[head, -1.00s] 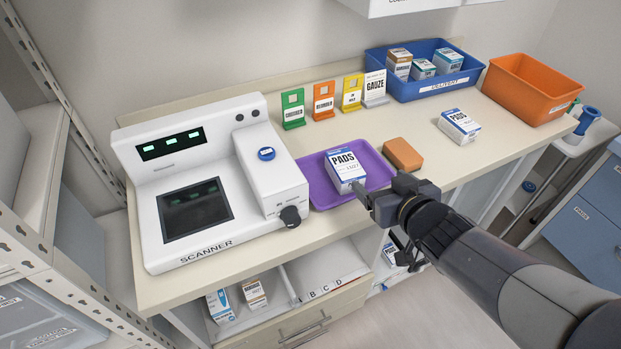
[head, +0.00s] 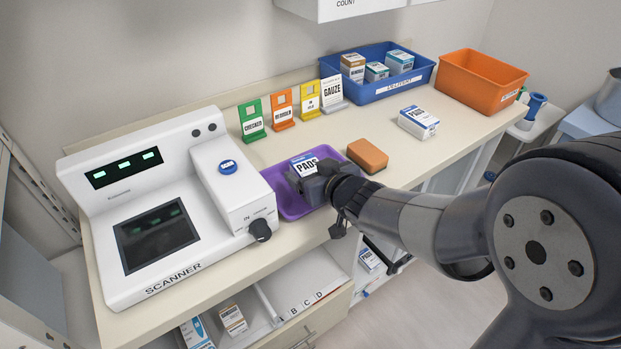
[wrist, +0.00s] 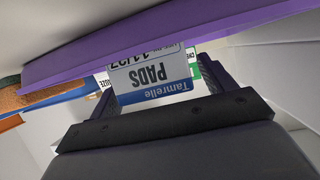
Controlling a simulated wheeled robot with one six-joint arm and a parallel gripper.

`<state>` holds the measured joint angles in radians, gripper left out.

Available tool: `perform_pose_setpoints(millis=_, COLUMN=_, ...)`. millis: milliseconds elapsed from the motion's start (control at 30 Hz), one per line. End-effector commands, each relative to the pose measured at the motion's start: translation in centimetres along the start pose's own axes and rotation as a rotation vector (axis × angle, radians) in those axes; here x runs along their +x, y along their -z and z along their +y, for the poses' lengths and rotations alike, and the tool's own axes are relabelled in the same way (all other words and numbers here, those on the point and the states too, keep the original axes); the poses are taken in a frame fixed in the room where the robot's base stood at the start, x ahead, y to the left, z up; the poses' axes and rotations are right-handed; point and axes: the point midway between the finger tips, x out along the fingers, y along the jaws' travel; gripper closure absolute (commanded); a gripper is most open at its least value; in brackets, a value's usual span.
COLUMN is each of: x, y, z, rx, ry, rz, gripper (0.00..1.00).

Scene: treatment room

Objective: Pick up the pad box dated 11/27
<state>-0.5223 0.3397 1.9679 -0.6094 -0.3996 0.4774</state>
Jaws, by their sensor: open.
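The white and blue pad box (head: 303,164) stands on the purple tray (head: 288,208) on the counter. In the wrist view the same pad box (wrist: 150,75) appears upside down, with PADS and a date that reads as 11/27, partly cut off by the tray edge. My gripper (head: 318,184) is at the box's near side and hides its lower part in the head view. In the wrist view my gripper is open, with a finger on each side of the box. I cannot tell whether either finger touches it.
Another PADS box (head: 418,122) lies on the counter, its date unreadable. An orange-brown block (head: 367,156) sits right of the tray. The scanner (head: 165,215) stands left. Card stands, a blue bin (head: 392,93) and an orange bin (head: 482,82) line the back.

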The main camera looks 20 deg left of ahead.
Motion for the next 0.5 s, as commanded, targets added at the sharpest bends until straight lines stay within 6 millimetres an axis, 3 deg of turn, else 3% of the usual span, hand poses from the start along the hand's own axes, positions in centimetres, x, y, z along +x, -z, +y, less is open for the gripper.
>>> perform_pose_setpoints(millis=333, x=0.93, y=0.01, z=0.00, rx=-0.001, ry=0.000, rz=0.000, gripper=0.22)
perform_pose_setpoints(millis=500, x=0.91, y=0.01, z=0.00, rx=-0.001, ry=0.000, rz=0.000, gripper=0.34)
